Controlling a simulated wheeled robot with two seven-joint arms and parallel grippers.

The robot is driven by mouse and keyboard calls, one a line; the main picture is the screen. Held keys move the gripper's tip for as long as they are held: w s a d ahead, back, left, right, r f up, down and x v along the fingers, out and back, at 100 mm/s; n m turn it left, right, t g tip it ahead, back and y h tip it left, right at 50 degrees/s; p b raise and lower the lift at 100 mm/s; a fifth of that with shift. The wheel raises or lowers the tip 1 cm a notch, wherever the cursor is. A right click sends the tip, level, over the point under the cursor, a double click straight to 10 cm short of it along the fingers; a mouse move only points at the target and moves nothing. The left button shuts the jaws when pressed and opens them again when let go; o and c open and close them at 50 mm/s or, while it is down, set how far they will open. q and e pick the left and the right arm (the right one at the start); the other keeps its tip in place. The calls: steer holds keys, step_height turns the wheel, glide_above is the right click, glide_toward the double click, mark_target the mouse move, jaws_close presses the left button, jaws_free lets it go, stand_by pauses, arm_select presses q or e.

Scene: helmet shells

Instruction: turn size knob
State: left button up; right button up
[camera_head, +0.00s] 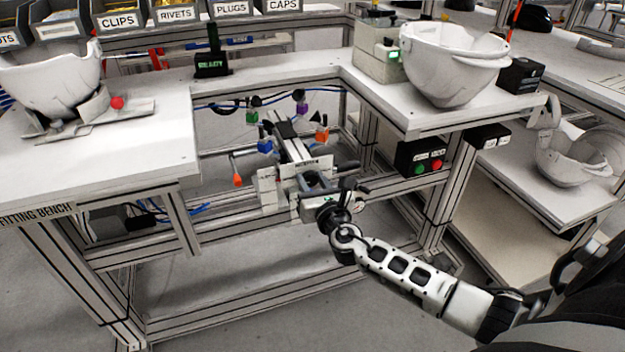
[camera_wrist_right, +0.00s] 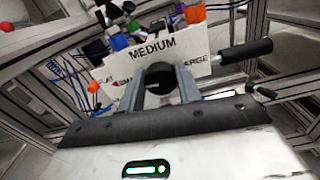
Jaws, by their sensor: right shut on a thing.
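The size knob (camera_wrist_right: 160,76) is black and round and sits in front of a white plate (camera_wrist_right: 203,68). The plate reads MEDIUM at the top, with LARGE at the right and a partly hidden word in red at the left. My right gripper (camera_head: 312,181) reaches into the gap of the bench, at the fixture's front. In the right wrist view its two grey fingers (camera_wrist_right: 160,84) stand on either side of the knob and are shut on it. The fingers hide part of the plate's lettering. My left gripper does not show.
A black-handled lever (camera_wrist_right: 245,50) sticks out right of the plate. A control box (camera_head: 422,158) with green and red buttons hangs under the right tabletop. White helmet shells stand on the left bench (camera_head: 50,80) and right bench (camera_head: 450,62). Blue cables run behind the fixture.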

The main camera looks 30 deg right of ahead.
stand_by(0.4)
steer(key=o, duration=1)
steer(key=shift+c, duration=0.2)
steer(key=shift+s, duration=0.1)
steer(key=v, duration=1.5)
steer(key=shift+s+b, duration=0.3)
steer(key=shift+s, duration=0.1)
